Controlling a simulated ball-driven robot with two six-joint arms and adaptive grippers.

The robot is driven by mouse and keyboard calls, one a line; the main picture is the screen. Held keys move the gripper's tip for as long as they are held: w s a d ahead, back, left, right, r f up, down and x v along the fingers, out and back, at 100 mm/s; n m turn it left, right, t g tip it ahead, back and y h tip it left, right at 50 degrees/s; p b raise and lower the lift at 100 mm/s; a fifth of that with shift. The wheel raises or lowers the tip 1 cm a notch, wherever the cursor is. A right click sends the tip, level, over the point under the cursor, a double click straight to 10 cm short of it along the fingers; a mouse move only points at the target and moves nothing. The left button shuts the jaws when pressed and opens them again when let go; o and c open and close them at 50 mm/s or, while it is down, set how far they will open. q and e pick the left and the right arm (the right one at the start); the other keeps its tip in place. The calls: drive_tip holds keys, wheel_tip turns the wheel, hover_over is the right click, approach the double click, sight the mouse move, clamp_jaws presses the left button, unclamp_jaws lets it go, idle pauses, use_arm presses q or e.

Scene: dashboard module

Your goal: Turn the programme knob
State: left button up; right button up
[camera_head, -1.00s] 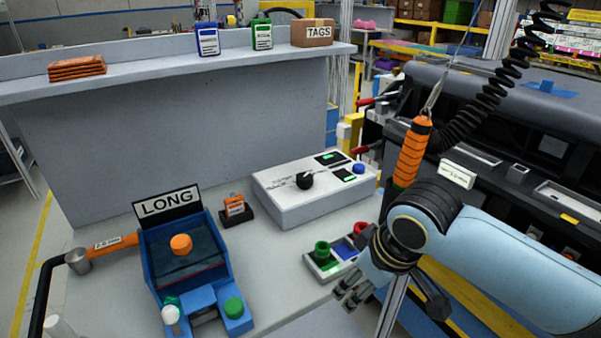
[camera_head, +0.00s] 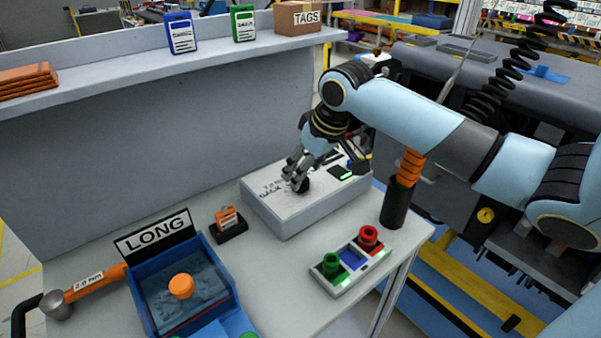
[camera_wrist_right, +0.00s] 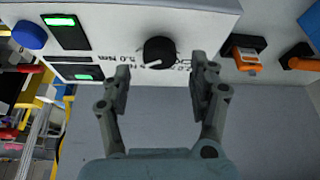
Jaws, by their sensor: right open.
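The programme knob (camera_head: 302,185) is a round black dial on the white control box (camera_head: 290,218), partly hidden behind my right gripper (camera_head: 296,176) in the head view. In the right wrist view the black knob (camera_wrist_right: 159,52) sits just beyond the open fingertips of my right gripper (camera_wrist_right: 160,78), roughly centred between them. A white pointer mark shows on the knob, and printed text such as "5.0 Nm" lies beside it. The fingers are empty; I cannot tell whether they touch the knob. My left gripper is not in view.
The box also has green-lit displays (camera_wrist_right: 66,32) and a blue button (camera_wrist_right: 28,36). In front are a tray with green and red cups (camera_head: 350,262), an orange tag stand (camera_head: 227,220) and the blue LONG bin (camera_head: 150,300). A grey panel (camera_head: 150,150) rises behind.

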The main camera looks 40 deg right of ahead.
drive_tip(key=shift+x, duration=1.75)
drive_tip(key=shift+c, duration=0.3)
drive_tip(key=c, duration=1.1)
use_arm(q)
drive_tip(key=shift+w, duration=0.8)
use_arm(e)
drive_tip(key=shift+o, duration=0.2)
